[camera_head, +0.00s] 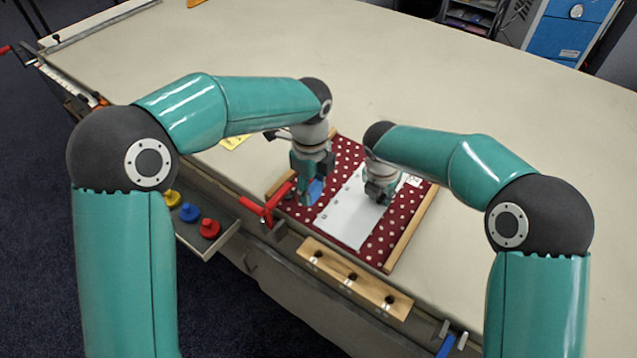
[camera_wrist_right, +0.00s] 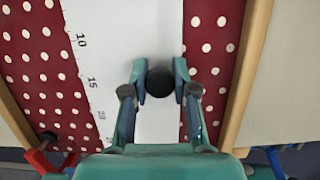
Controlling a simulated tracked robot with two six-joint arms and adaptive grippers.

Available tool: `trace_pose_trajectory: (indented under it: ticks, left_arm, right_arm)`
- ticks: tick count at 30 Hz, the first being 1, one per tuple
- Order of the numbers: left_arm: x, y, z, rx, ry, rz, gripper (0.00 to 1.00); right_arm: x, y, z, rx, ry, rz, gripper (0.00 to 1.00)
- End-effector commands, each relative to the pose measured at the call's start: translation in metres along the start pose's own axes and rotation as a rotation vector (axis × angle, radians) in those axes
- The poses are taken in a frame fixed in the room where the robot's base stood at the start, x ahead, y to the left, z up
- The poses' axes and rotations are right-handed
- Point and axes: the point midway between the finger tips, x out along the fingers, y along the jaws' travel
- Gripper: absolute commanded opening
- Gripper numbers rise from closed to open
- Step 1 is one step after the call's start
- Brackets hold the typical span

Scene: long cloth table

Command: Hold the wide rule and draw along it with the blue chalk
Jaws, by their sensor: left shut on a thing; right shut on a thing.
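The wide rule (camera_head: 345,215) is a white strip lying on red polka-dot cloth (camera_head: 385,245). In the right wrist view the rule (camera_wrist_right: 120,45) shows black numbers along its left edge and a dark round knob (camera_wrist_right: 160,80). My right gripper (camera_head: 378,195) is over the rule, shut on that knob, with one finger on each side in the wrist view (camera_wrist_right: 160,85). My left gripper (camera_head: 308,190) is low over the cloth, left of the rule, shut on a blue piece that looks like the blue chalk (camera_head: 316,189). Its tip and any drawn line cannot be made out.
Wooden bars (camera_head: 410,230) flank the cloth. A tray at left holds yellow, blue and red pieces (camera_head: 189,212). The far table (camera_head: 440,90) is clear.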

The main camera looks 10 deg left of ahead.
Motion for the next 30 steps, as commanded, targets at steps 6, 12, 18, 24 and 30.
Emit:
trace_pose_trajectory:
  ticks: [6,12,18,24,30]
  left_arm:
    - [0.021,0.001,0.0,0.001,0.001,0.003,0.17]
    - [0.04,0.001,0.0,0.001,0.0,0.003,0.17]
    - [0.05,0.0,0.0,0.0,0.0,0.002,0.17]
    - [0.052,0.0,0.0,0.0,0.0,0.001,0.17]
    - [0.052,0.0,0.0,0.001,0.0,0.001,0.17]
  right_arm:
    - [0.0,0.0,0.001,0.001,-0.001,0.001,0.0]
    - [-0.001,0.0,0.001,0.001,-0.001,0.001,0.0]
    - [-0.001,0.0,0.001,0.001,-0.001,0.001,0.0]
    - [-0.001,0.0,0.001,0.001,-0.001,0.001,0.0]
    - [-0.001,0.0,0.001,0.001,-0.001,0.001,0.0]
